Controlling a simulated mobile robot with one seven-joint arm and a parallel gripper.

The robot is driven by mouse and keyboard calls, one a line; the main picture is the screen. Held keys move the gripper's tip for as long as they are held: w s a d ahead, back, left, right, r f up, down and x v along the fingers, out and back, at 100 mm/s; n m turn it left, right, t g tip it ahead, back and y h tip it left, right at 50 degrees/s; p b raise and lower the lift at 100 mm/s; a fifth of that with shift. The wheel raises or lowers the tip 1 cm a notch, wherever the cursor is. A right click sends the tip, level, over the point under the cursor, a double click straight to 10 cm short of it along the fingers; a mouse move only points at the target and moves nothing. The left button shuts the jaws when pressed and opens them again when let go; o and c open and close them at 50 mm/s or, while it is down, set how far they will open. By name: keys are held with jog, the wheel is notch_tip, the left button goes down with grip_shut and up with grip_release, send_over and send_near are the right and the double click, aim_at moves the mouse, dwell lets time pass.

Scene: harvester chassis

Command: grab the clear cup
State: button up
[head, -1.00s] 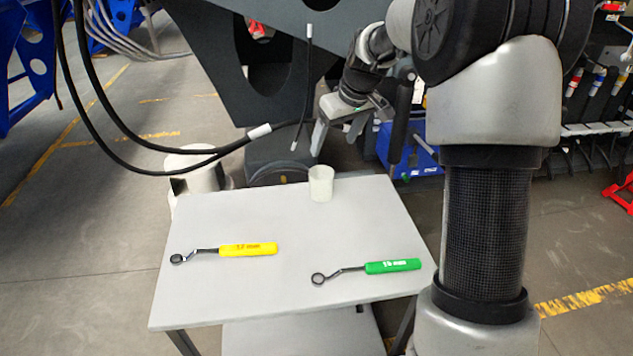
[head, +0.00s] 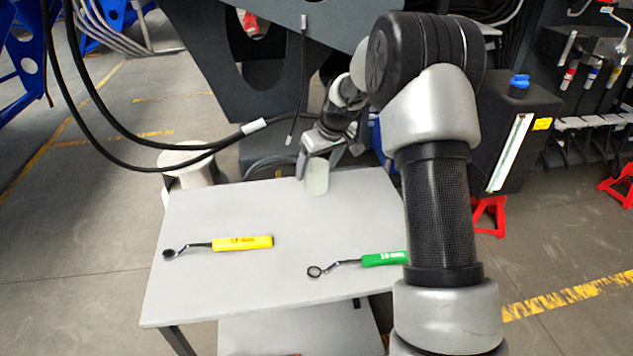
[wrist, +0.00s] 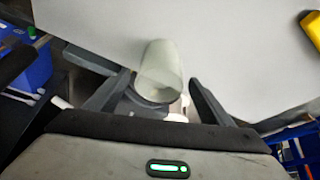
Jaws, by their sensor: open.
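The clear cup (head: 317,177) is a pale, translucent cup standing at the back edge of the grey table (head: 230,206). It also shows in the wrist view (wrist: 161,72), ahead of and between my two fingers. My gripper (head: 318,168) is at the cup, just above and behind it in the head view. In the wrist view my gripper (wrist: 160,88) is open, with one finger on each side of the cup and gaps on both sides. Part of the cup's upper side is hidden by my gripper in the head view.
A yellow-handled wrench (head: 240,243) lies at the table's left, and a green-handled wrench (head: 380,260) lies at its right, partly behind my arm. Black hoses (head: 130,160) hang at the left. Dark chassis plates (head: 265,95) stand behind the table.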

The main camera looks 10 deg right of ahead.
jog(key=shift+x, duration=0.85)
jog(key=shift+r, duration=0.1)
jog(key=shift+c, duration=0.3)
jog(key=c, duration=1.1)
jog(key=shift+o, duration=0.2)
jog(key=shift+r, duration=0.1)
